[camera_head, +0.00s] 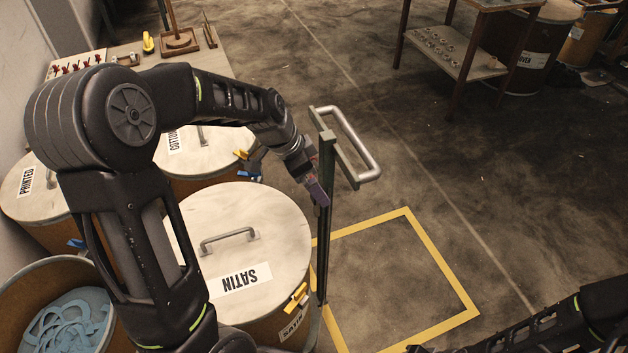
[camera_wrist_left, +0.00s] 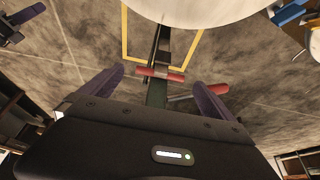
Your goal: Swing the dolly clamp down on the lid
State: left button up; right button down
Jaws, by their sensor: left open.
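The SATIN drum's lid (camera_head: 245,235) is pale, with a grey handle and a label, and its edge also shows in the left wrist view (camera_wrist_left: 195,8). The dolly's dark green post (camera_head: 325,225) stands upright at the drum's right side, with a grey push handle (camera_head: 360,150) at its top. My left gripper (camera_head: 319,190) is beside the upper post. In the left wrist view its purple fingers are apart, with a red bar (camera_wrist_left: 160,73), possibly the clamp's grip, between or just beyond the tips. I cannot tell whether they touch it. My right arm shows at lower right; its fingers are unclear.
Drums labelled PRINTED (camera_head: 28,190) and COTTON (camera_head: 200,150) stand behind the SATIN drum. An open drum with blue strips (camera_head: 70,320) is at lower left. A yellow floor square (camera_head: 440,262) to the right is empty. A shelf table (camera_head: 455,55) stands at the back.

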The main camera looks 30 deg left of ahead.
pick_arm(q)
jog(key=shift+w+d+f, duration=0.15)
jog(key=shift+w+f, duration=0.05)
jog(key=shift+f, duration=0.5)
jog(key=c, duration=1.9)
